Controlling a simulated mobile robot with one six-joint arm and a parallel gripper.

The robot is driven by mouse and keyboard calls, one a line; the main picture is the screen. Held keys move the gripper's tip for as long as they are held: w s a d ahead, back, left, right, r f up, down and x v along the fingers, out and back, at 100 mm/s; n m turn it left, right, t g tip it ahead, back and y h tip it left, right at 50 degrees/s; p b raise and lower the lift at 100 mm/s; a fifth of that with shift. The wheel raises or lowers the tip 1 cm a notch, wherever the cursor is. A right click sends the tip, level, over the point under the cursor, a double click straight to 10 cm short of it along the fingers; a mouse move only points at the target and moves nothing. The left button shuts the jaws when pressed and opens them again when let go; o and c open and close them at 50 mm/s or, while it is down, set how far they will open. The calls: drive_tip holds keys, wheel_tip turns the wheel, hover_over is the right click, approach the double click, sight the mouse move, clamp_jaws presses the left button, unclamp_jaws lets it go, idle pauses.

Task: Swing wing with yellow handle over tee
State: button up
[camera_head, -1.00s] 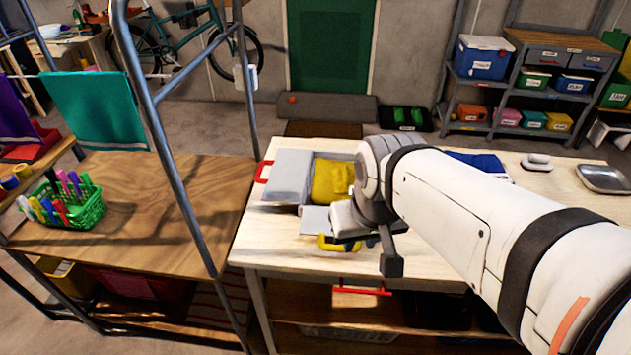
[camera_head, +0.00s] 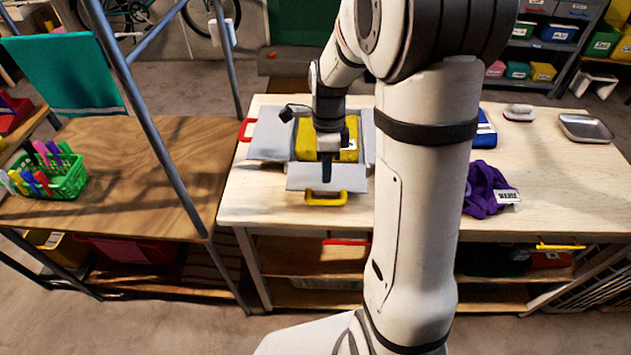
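A grey folding board lies on the pale worktable. The yellow tee (camera_head: 305,147) lies on its middle panel. The wing with the yellow handle (camera_head: 302,178) lies flat at the board's near side, and its yellow handle (camera_head: 326,199) points toward the table's front edge. The left wing (camera_head: 268,135) lies flat and has a red handle (camera_head: 244,130). The right side of the board is mostly hidden behind my arm. My gripper (camera_head: 326,172) points down over the near wing, close to the tee's near edge; whether it touches is unclear. Its fingers overlap in this view, so their opening is unclear.
A purple cloth (camera_head: 483,192) and a blue item (camera_head: 484,128) lie right of my arm. A white object (camera_head: 519,112) and a metal tray (camera_head: 585,128) sit farther right. A metal post (camera_head: 155,120) and a wooden bench (camera_head: 130,160) stand on the left.

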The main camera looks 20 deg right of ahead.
drive_tip(key=f, duration=0.2)
drive_tip(key=s+f, duration=0.1)
drive_tip(key=f, duration=0.5)
drive_tip(key=shift+s+a+p, duration=0.15)
drive_tip(key=shift+a+p, duration=0.05)
drive_tip(key=shift+p, duration=0.1)
drive_tip(key=shift+c, duration=0.5)
clamp_jaws()
